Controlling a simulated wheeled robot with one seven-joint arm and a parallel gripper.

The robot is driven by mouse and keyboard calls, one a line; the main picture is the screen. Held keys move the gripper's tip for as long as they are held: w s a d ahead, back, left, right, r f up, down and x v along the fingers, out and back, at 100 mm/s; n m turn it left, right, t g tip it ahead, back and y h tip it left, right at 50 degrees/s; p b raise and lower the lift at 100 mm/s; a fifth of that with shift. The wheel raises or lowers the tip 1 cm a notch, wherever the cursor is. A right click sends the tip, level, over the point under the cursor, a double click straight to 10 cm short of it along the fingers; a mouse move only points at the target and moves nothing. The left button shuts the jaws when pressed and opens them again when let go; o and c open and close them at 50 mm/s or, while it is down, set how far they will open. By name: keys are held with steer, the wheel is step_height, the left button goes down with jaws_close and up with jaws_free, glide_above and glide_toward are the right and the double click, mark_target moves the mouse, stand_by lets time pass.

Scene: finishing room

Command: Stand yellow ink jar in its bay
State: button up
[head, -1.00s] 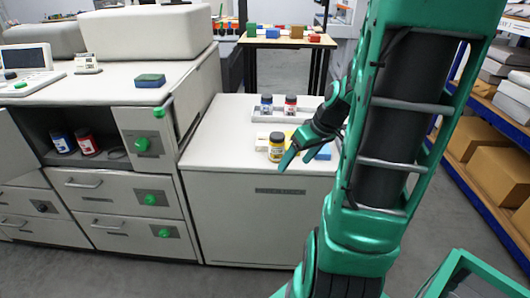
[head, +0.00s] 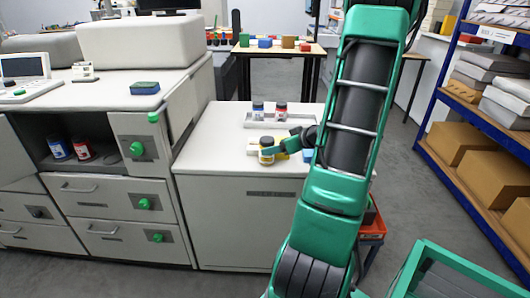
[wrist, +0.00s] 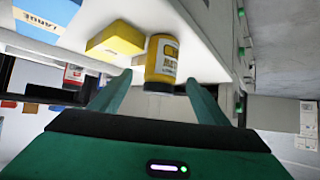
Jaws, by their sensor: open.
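The yellow ink jar (head: 266,156) stands upright with a dark cap on the white cabinet top, near its front edge. It also shows in the wrist view (wrist: 162,62), label visible. My gripper (head: 274,149) is open at the jar; in the wrist view the fingers (wrist: 157,84) lie apart, with the jar between or just beyond their tips. Whether they touch it I cannot tell. Behind, a shallow grey tray (head: 301,124) holds a blue-labelled jar (head: 258,112) and a red-labelled jar (head: 281,112). Its right part looks empty, partly hidden by my arm.
A yellow block (wrist: 116,40) lies close beside the jar, with a blue block (head: 308,155) to the right. A raised grey machine (head: 190,110) borders the cabinet on the left. Shelves with boxes (head: 497,170) stand at right.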

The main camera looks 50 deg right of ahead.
mark_target(264, 139)
steer(key=shift+x, duration=3.45)
steer(key=shift+a, duration=0.1)
steer(key=c, duration=1.5)
steer(key=shift+r, duration=0.2)
steer(key=shift+r, duration=0.55)
steer(key=r, duration=0.3)
steer(key=shift+a+r, duration=0.15)
steer(key=shift+a, duration=0.2)
steer(key=a+r, duration=0.2)
steer(key=a, duration=0.1)
steer(key=a+r, duration=0.2)
steer(key=a, duration=0.2)
steer(key=a+r, duration=0.2)
steer(key=a, duration=0.2)
steer(key=shift+w+r, duration=0.1)
steer(key=shift+r, duration=0.1)
